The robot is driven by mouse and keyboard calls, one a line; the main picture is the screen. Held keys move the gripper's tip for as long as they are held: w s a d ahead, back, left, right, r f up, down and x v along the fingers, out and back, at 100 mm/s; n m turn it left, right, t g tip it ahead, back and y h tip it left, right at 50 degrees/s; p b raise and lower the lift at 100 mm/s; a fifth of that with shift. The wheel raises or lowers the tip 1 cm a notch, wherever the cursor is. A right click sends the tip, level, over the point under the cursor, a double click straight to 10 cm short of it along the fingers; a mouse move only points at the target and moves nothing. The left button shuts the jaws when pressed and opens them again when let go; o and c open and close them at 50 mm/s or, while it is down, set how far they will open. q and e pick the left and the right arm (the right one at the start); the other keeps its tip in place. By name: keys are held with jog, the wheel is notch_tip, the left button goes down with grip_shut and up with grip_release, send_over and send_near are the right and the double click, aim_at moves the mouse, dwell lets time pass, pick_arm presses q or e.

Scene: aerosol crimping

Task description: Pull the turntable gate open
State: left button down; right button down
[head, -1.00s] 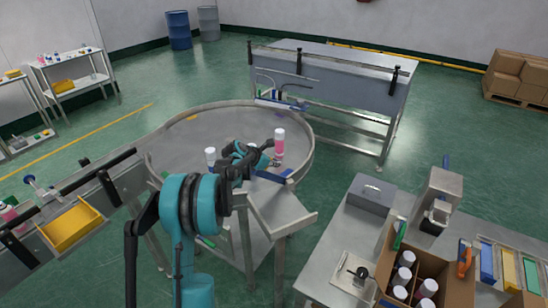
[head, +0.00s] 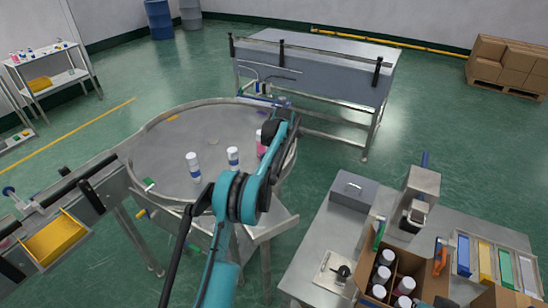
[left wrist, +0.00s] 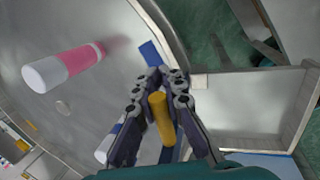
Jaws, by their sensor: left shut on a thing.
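The round metal turntable (head: 215,125) stands mid-left in the head view. Two white-and-blue cans (head: 193,167) stand on it, and a pink can (head: 262,147) is partly hidden behind my left arm. In the left wrist view, a blue bar (left wrist: 151,53), apparently the gate, lies at the turntable rim and runs beneath my fingers. My left gripper (left wrist: 165,78) is shut around a yellow cylindrical handle (left wrist: 160,118) that appears to stand on this bar. The pink can (left wrist: 65,66) is left of the fingers, apart from them. My arm hides the gate in the head view.
A metal outlet tray (left wrist: 260,100) adjoins the rim. A side table with a grey box (head: 354,190) and a carton of cans (head: 405,265) stands at lower right. A conveyor with a yellow bin (head: 55,238) is at lower left. A long bench (head: 320,68) stands behind.

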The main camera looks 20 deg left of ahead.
pick_arm(q)
jog(key=shift+w+d+f+g, duration=0.2)
jog(key=shift+w+g, duration=0.1)
jog(key=shift+y, duration=0.3)
jog(key=c, duration=1.7)
grip_release()
jog(key=shift+f, duration=0.1)
jog(key=shift+c, duration=0.2)
jog(key=v, duration=1.2)
